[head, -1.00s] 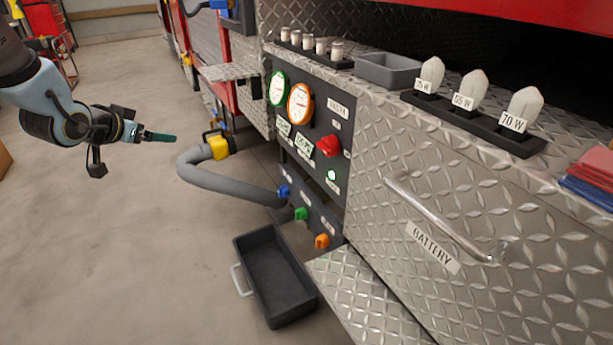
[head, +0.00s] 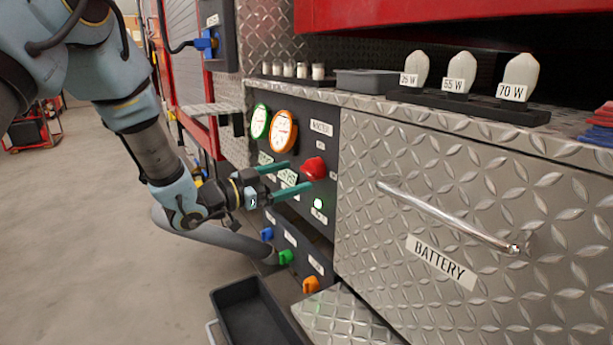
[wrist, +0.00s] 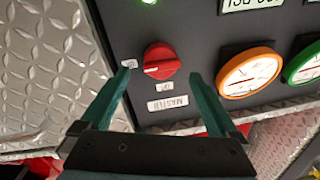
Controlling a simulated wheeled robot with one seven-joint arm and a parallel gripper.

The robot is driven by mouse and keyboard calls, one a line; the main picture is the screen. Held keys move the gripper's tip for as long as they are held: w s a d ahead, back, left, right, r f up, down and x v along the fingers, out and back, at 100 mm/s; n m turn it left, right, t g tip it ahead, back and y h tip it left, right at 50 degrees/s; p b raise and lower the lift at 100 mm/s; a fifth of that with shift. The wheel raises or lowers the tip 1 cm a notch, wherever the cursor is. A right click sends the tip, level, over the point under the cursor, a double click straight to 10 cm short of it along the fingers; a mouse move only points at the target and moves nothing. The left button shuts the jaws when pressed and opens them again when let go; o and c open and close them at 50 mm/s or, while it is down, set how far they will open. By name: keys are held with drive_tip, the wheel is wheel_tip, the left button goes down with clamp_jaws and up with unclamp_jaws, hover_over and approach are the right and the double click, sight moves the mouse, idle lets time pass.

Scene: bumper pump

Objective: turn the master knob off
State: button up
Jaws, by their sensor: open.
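The red master knob (head: 314,168) sits on the dark control panel, below the "MASTER" label (head: 321,127). In the wrist view the knob (wrist: 161,61) lies between and beyond my two fingertips, with a pale pointer mark on it. The "MASTER" label (wrist: 167,103) shows upside down there. My gripper (head: 286,179) has green fingers and is open in front of the panel, just left of the knob. In the wrist view its fingers (wrist: 160,76) are spread on both sides of the knob. I cannot tell whether they touch it.
A lit green lamp (head: 318,203) is below the knob. Gauges with green (head: 260,121) and orange (head: 283,131) rims are at upper left. A drawer marked "BATTERY" with a metal handle (head: 445,215) is to the right. A dark tray (head: 252,312) is below.

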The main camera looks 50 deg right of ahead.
sight(306, 173)
drive_tip(key=shift+x, duration=2.5)
drive_tip(key=shift+s+f, duration=0.1)
drive_tip(key=c, duration=1.3)
